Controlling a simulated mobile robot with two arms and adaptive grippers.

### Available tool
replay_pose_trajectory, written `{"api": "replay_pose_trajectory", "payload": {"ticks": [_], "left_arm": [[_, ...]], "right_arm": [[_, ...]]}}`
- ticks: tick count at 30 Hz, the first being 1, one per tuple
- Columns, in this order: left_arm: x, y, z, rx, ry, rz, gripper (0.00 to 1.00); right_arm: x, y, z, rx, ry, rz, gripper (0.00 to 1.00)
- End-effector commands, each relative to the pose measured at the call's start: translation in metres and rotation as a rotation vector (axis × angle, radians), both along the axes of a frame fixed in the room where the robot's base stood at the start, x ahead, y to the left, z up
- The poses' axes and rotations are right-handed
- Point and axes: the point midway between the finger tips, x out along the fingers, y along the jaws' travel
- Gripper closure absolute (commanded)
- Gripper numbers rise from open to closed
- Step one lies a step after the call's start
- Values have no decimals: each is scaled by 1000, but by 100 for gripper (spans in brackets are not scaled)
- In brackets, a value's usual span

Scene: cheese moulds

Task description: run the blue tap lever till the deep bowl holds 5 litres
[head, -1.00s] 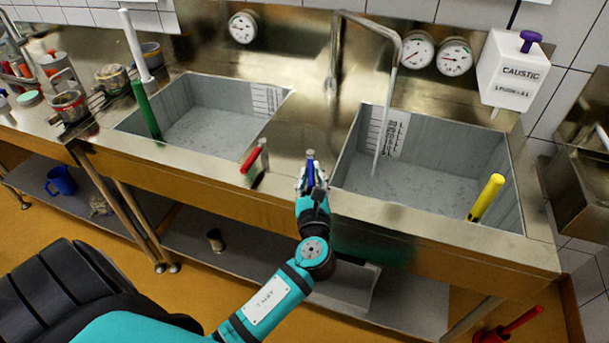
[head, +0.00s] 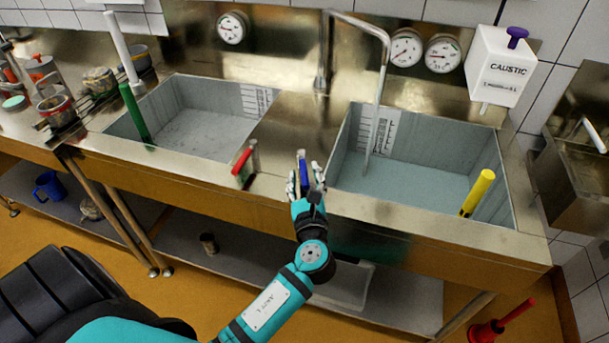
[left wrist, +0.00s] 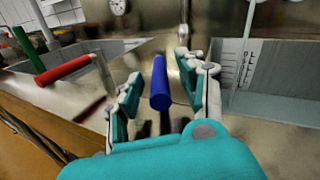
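The blue tap lever (head: 303,168) stands at the sink's front edge between the two bowls. My left gripper (head: 306,181) is around it. In the left wrist view the fingers are open, with the blue lever (left wrist: 160,84) between them and gaps on both sides. The right bowl (head: 483,218) has the spout (head: 384,75) over it and a scale (head: 377,132) on its back wall. A smooth bluish surface, like shallow water, covers its floor; the level is too small to read. The left bowl (head: 190,88) also has a scale. My right gripper is out of view.
A red lever (head: 243,163) stands just left of the blue one. A green rod (head: 134,113) stands in the left bowl, a yellow one (head: 477,193) in the right bowl. A caustic dispenser (head: 502,72) hangs at the right. Pots crowd the far left counter.

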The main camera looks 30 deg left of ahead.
Motion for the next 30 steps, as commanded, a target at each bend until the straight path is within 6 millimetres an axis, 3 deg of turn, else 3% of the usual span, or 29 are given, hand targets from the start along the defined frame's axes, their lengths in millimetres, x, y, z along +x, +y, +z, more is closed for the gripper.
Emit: {"api": "replay_pose_trajectory", "payload": {"ticks": [15, 21, 29, 30], "left_arm": [[-79, -60, -2, -3, 5, -2, 60], [-90, -68, -1, -2, 2, -3, 60], [-90, -69, 0, -1, 1, -2, 60], [-90, -69, -1, -3, 1, -3, 65]], "right_arm": [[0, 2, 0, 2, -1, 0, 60], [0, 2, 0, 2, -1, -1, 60], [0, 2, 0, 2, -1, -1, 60], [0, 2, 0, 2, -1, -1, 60]]}}
